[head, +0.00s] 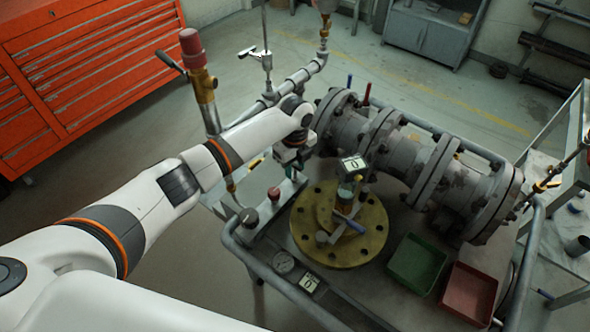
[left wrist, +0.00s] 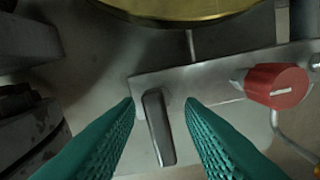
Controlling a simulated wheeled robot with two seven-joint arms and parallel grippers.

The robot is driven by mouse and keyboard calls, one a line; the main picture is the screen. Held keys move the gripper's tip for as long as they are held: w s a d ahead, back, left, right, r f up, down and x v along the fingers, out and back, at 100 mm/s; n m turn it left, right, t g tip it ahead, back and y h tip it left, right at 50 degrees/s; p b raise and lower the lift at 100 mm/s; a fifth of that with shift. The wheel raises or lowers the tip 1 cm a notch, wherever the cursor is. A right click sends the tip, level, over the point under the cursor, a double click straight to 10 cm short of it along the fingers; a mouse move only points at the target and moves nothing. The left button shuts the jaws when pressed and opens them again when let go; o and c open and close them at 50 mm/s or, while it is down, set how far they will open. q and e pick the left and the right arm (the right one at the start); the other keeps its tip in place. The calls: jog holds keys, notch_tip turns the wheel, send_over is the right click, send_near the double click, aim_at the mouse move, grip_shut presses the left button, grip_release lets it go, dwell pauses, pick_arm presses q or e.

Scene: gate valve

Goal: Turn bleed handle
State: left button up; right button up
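The bleed handle, a short grey metal lever (left wrist: 158,127), shows in the left wrist view on a flat metal bar. It lies between the two green fingers of my left gripper (left wrist: 160,104), which are apart with a gap on each side of the lever. Whether the fingertips are down at its height I cannot tell. In the head view my left gripper (head: 292,163) points down beside the yellow flange, and the lever cannot be made out there. A red knob (left wrist: 277,87) sits on the same bar to the right; it also shows in the head view (head: 274,194). My right gripper is not in view.
A yellow bolted flange (head: 374,238) with a blue-handled tool lies on the cart. Large grey flanged pipework (head: 400,145) stands behind it. A green tray (head: 417,262) and red tray (head: 468,293) sit at the right. An upright brass fitting (head: 205,85) stands behind my left arm.

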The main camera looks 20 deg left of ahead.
aim_at(295, 165)
pick_arm(q)
notch_tip(295, 165, up, 10)
jog(key=shift+r+b, duration=0.1)
jog(key=shift+b, duration=0.4)
jog(key=shift+s, duration=0.1)
